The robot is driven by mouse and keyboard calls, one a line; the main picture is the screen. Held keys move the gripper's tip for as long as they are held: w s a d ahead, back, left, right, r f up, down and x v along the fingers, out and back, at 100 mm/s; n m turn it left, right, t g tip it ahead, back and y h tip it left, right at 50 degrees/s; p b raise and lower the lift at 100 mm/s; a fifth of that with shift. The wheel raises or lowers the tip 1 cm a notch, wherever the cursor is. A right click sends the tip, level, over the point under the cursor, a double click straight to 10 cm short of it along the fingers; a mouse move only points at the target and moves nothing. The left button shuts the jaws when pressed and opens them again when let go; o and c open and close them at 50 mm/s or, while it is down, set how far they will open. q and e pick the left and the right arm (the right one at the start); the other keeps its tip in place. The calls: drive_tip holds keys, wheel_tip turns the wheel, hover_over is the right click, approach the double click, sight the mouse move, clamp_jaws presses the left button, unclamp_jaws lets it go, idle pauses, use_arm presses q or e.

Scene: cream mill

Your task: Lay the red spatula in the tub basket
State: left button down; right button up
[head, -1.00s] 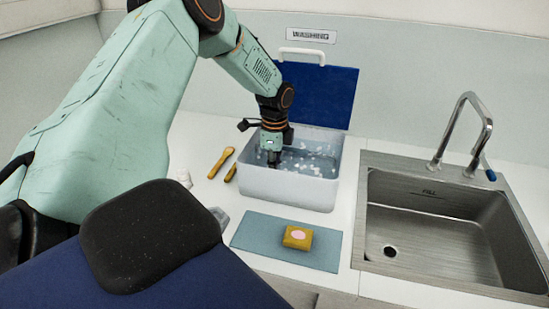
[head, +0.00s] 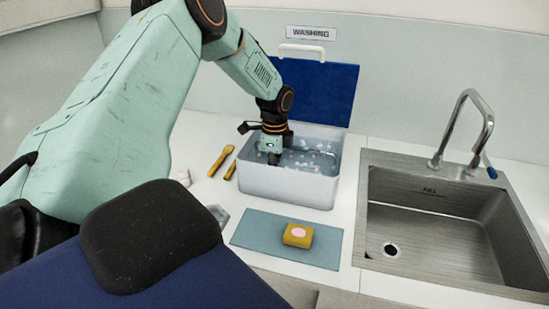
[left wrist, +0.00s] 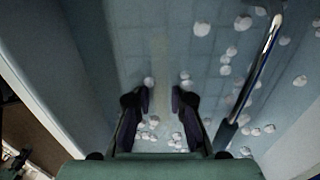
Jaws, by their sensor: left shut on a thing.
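The white tub (head: 290,189) stands on the counter with water and white foam bits in it. My left gripper (head: 273,157) reaches down into the tub, its tips low near the water. In the left wrist view my left gripper (left wrist: 160,100) has its two dark fingers close together with a narrow gap. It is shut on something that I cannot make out. I see no red spatula in either view. I cannot make out a basket in the tub. A shiny rod with a dark blue end (left wrist: 228,132) slants at the right in the left wrist view. My right gripper is not in view.
Two yellow-brown utensils (head: 221,161) lie left of the tub. A yellow sponge (head: 298,235) with a pink spot lies on a blue-grey mat (head: 262,232) in front. A steel sink (head: 440,205) with a tap (head: 483,125) is at right. A blue panel (head: 330,92) stands behind the tub.

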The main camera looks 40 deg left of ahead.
use_arm(q)
drive_tip(key=shift+f, duration=0.45)
idle(0.4)
drive_tip(key=c, duration=1.2)
unclamp_jaws()
drive_tip(key=shift+o, duration=0.5)
drive_tip(key=o, duration=0.4)
drive_tip(key=shift+r, duration=0.15)
drive_tip(key=shift+r+p, duration=1.45)
drive_tip(key=shift+p, duration=0.15)
